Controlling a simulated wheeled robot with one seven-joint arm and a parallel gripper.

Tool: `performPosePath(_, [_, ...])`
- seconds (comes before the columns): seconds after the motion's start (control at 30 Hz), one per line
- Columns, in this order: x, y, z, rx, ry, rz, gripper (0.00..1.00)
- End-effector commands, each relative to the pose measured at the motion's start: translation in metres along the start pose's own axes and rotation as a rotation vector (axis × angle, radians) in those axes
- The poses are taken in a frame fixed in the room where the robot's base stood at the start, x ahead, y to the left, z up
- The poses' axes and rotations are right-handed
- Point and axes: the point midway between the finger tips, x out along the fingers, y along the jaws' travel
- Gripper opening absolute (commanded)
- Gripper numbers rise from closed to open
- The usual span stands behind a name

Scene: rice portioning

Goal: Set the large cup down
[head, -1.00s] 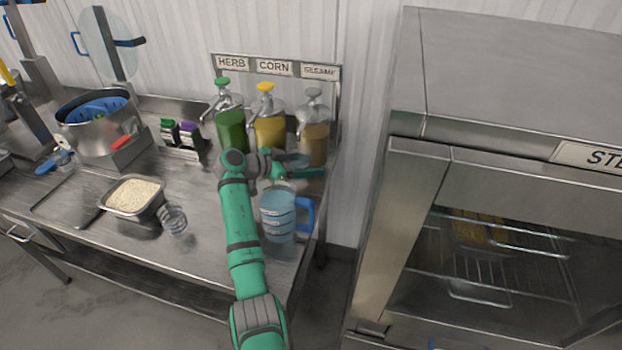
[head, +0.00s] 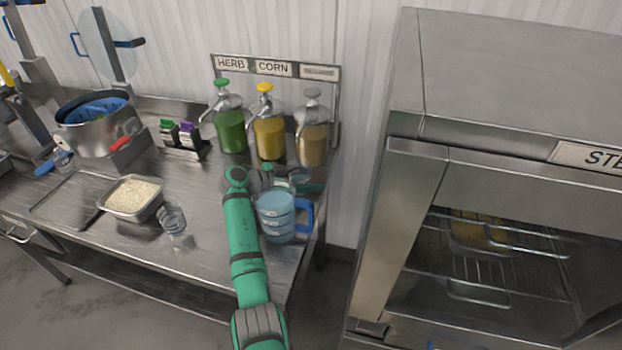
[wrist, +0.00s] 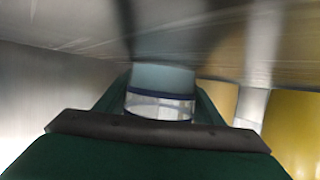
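The large cup (wrist: 160,105), clear with a dark blue band, sits between my gripper's fingers in the wrist view. In the head view only a small part of the cup (head: 300,175) shows, behind the blue measuring jug (head: 276,216) and in front of the dispensers. My gripper (head: 296,187) is shut on the cup, partly hidden by the jug. Whether the cup's base touches the counter cannot be told. The wrist view is blurred.
Herb (head: 230,128), corn (head: 268,135) and sesame (head: 313,140) dispensers stand close behind. A rice tray (head: 113,208) and a small clear cup (head: 172,219) are to the left. The steel counter (head: 205,245) is bare in front. A steel cabinet (head: 500,80) stands right.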

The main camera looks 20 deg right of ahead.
Motion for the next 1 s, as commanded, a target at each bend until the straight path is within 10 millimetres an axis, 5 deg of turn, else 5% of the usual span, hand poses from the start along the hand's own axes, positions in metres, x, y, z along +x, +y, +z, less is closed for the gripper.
performPosePath(0.47, [-0.004,0.002,-0.004,0.002,0.000,0.005,0.72])
performPosePath(1.0, [-0.099,0.002,-0.005,0.003,0.000,0.005,0.72])
